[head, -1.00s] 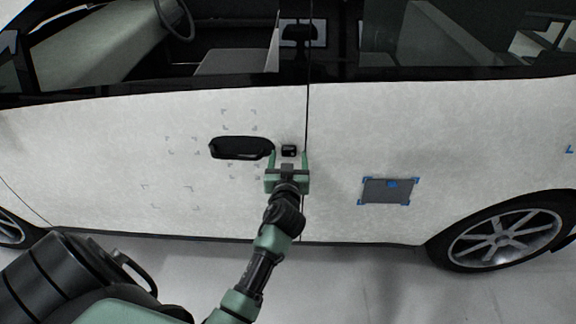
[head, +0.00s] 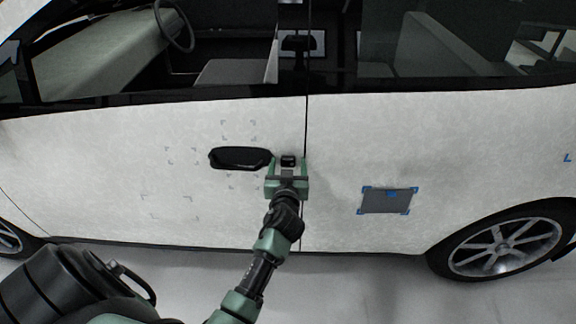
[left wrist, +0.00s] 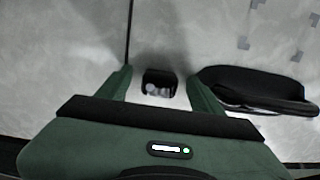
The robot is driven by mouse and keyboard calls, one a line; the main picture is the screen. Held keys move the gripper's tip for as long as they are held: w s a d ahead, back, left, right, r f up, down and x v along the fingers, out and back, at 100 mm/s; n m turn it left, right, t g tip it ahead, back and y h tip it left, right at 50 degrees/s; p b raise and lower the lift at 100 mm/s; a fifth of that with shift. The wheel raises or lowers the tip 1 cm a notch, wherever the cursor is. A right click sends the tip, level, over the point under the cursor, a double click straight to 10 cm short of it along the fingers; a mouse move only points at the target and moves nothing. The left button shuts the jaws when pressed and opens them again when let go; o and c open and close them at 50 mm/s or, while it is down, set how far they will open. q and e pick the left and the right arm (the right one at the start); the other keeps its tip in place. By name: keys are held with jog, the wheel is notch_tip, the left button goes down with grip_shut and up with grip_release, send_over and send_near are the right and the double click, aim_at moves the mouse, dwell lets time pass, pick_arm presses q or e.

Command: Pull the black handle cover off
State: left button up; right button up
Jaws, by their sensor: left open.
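The black handle cover (head: 289,161) is a small dark block on the white car door, just right of the long black door handle (head: 238,158) in the head view. My left gripper (head: 289,166) is open in front of the door, with one finger on each side of the cover. In the left wrist view the cover (left wrist: 159,83) sits between the two fingers of the gripper (left wrist: 157,78), with a visible gap on both sides. The handle (left wrist: 258,88) lies close beside the right finger there. Whether the fingertips touch the door cannot be told. My right gripper is not in view.
A grey patch (head: 387,200) with blue corner tape is on the rear door. Faint grey corner marks (head: 238,130) surround the handle area. The door seam runs just right of the cover. The rear wheel (head: 496,243) is at the right.

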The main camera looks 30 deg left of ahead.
pick_arm(q)
jog(key=b+v, duration=0.1)
jog(key=v, duration=0.7)
jog(key=s+d+f+m+g+h, duration=0.1)
jog(key=d+f+m+h, duration=0.2)
jog(key=f, duration=0.8)
jog(key=s+d+f+m+g+h, duration=0.15)
jog(key=d+f, duration=0.35)
jog(key=f, duration=0.6)
jog(key=s+d+f+m+g+h, duration=0.1)
jog(key=s+d+f+g, duration=0.1)
jog(key=s+f, duration=0.45)
jog(key=s+d+f+m+g+h, duration=0.15)
jog(key=s+f, duration=0.25)
jog(key=f, duration=0.5)
jog(key=s+f+g, duration=0.2)
jog(key=s+f, duration=0.3)
jog(key=s, duration=0.6)
jog(key=s+a+f+m+g+h, duration=0.1)
jog(key=s+f+g, duration=0.1)
jog(key=s+f, duration=0.4)
jog(key=s+f+g, duration=0.2)
jog(key=s+f, duration=0.3)
jog(key=s, duration=1.1)
jog(key=shift+a+f+m+g+h, duration=0.25)
jog(key=shift+f+m+g+h, duration=0.05)
jog(key=shift+f+g, duration=0.1)
